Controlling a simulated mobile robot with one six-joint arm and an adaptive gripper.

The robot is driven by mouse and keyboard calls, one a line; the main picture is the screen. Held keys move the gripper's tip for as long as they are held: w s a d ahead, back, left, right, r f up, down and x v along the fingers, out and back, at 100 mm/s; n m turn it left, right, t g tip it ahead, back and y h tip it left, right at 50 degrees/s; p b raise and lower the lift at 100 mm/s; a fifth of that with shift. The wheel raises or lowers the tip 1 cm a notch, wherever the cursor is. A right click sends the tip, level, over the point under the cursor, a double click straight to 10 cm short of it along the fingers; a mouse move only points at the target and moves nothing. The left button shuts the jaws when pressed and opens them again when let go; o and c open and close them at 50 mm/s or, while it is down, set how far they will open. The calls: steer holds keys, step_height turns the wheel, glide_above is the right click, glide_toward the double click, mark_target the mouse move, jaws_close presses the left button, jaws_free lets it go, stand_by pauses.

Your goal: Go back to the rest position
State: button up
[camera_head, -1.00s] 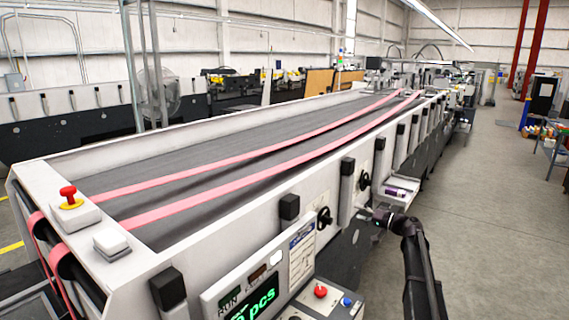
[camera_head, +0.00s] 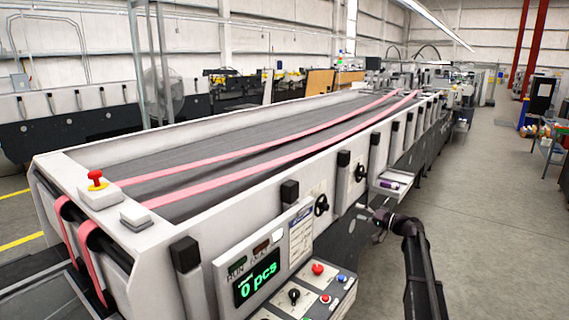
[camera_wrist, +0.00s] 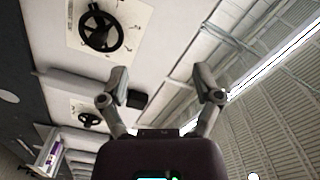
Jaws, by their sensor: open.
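My gripper (camera_wrist: 165,88) is open and empty in the wrist view, with its two fingers spread apart. In the head view my gripper (camera_head: 364,210) is small, beside the right side of the folder gluer (camera_head: 255,215), below the side handwheels. My dark arm reaches up from the lower right of the head view. In the wrist view a black handwheel (camera_wrist: 98,30) on a pale plate is at the upper left, apart from the fingers. A second handwheel (camera_wrist: 90,119) is lower down.
The control panel reads 0 pcs on its display (camera_head: 257,281), with red and blue buttons beside it. A red emergency button (camera_head: 96,178) is on the machine's near left corner. A small side tray (camera_head: 392,184) sticks out near my gripper. Open floor (camera_head: 490,220) lies to the right.

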steer(key=s+a+f+n+g+h, duration=0.1)
steer(key=s+a+f+g+h, duration=0.2)
steer(key=s+a+f, duration=0.45)
steer(key=s+a+f+n+g+h, duration=0.1)
steer(key=s+a+f+g+h, duration=0.3)
steer(key=s, duration=0.7)
steer(key=s+d+f+g+h, duration=0.15)
steer(key=s+f+h, duration=0.25)
steer(key=s, duration=0.5)
steer(key=s+f+g+h, duration=0.2)
steer(key=s+f+h, duration=0.1)
steer(key=s, duration=0.6)
step_height(320, 180, down, 10)
steer(key=s+b, duration=0.2)
steer(key=b, duration=0.8)
steer(key=shift+s+d, duration=0.2)
steer(key=shift+s, duration=0.15)
